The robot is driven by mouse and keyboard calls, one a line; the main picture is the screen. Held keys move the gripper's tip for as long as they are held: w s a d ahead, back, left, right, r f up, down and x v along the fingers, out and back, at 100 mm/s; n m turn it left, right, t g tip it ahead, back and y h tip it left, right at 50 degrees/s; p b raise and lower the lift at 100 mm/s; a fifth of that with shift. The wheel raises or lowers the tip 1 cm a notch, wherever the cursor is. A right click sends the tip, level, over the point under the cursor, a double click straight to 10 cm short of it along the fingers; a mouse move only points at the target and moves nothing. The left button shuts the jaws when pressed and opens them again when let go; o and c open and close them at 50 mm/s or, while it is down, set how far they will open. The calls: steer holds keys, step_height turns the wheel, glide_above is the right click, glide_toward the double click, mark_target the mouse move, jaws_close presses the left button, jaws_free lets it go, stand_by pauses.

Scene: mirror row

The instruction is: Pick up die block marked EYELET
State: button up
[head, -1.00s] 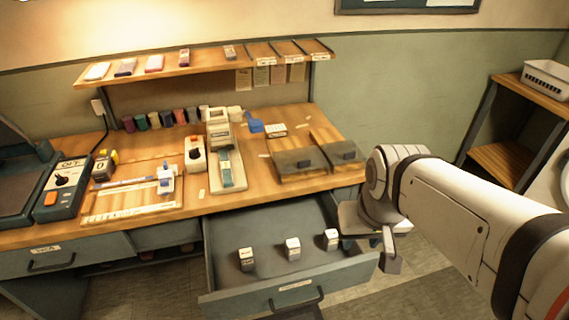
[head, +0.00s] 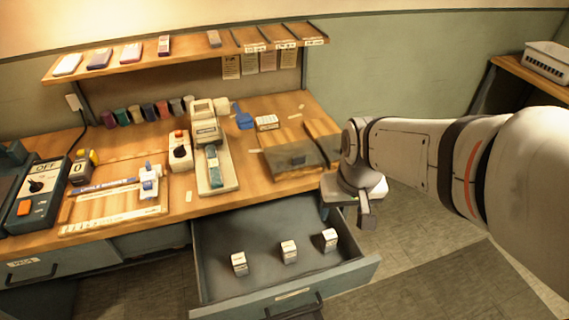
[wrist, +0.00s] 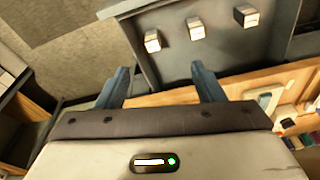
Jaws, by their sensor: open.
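Three small pale die blocks stand apart in the open grey drawer (head: 214,285): a left one (head: 239,263), a middle one (head: 289,251) and a right one (head: 330,239). They carry dark markings too small to read, so I cannot tell which says EYELET. The wrist view also shows three blocks, at its left (wrist: 153,41), middle (wrist: 197,32) and right (wrist: 246,15). My gripper (head: 346,208) is open and empty, near the drawer's right back corner and above its level. In the wrist view its two fingers (wrist: 160,72) are spread apart with no block between them.
The wooden bench (head: 120,160) behind the drawer holds a press (head: 212,165), a switch box (head: 40,190), several ink bottles and flat boxes (head: 290,158). A shelf (head: 195,52) runs above. Floor right of the drawer is clear.

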steer(key=w+a+f+n+g, duration=0.1)
steer(key=w+a+f, duration=0.45)
steer(key=f, duration=0.35)
steer(key=n+g+b, duration=0.1)
steer(key=n+b, duration=0.1)
glide_above(289, 246)
steer(key=f, duration=1.1)
steer(key=shift+d+f, duration=0.3)
steer(key=shift+a+f, duration=0.2)
steer(key=shift+f, duration=1.7)
steer(key=shift+a+f, duration=0.15)
steer(key=shift+f, duration=1.75)
steer(key=shift+c, duration=0.3)
steer(key=c, duration=1.1)
steer(key=shift+c, duration=0.2)
